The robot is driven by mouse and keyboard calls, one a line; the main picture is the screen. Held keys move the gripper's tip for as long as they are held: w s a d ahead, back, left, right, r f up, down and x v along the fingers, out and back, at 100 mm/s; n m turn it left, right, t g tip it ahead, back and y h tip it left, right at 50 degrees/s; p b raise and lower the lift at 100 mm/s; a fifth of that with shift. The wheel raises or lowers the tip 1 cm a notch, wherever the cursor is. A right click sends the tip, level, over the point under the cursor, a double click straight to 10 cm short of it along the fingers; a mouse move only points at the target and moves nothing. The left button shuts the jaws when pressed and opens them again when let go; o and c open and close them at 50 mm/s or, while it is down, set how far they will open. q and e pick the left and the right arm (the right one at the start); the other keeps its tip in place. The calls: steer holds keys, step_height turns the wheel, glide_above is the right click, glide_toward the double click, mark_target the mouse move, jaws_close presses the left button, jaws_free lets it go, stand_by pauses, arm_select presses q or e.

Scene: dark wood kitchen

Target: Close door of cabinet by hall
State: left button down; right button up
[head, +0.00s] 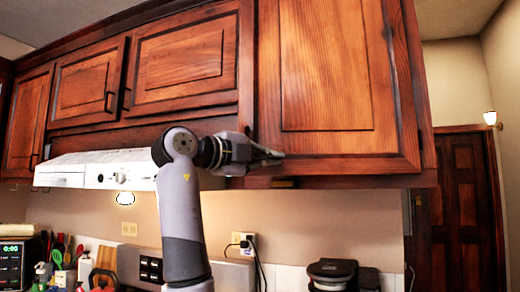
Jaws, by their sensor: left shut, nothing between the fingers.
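The wooden cabinet door nearest the hall (325,75) is the large panelled one at the upper right. It sits against its cabinet frame and looks flush or nearly so; a small gap cannot be ruled out. My left gripper (277,155) is at the door's lower left corner, fingers shut and empty, pointing right. It is at or very close to the door's face; contact cannot be told for sure. No handle shows on this door. My right gripper is not in view.
More wall cabinets (180,62) run to the left, with a white range hood (90,168) below them. Black appliances (332,272) and utensils (62,255) stand low on the counter. A dark hall door (460,215) and a lit wall lamp (490,118) are at the right.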

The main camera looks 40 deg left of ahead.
arm_select(q)
steer(key=shift+w+a, duration=0.55)
steer(key=shift+w, duration=0.05)
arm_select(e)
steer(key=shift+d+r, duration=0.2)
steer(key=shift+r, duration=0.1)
arm_select(q)
steer(key=shift+d, duration=0.15)
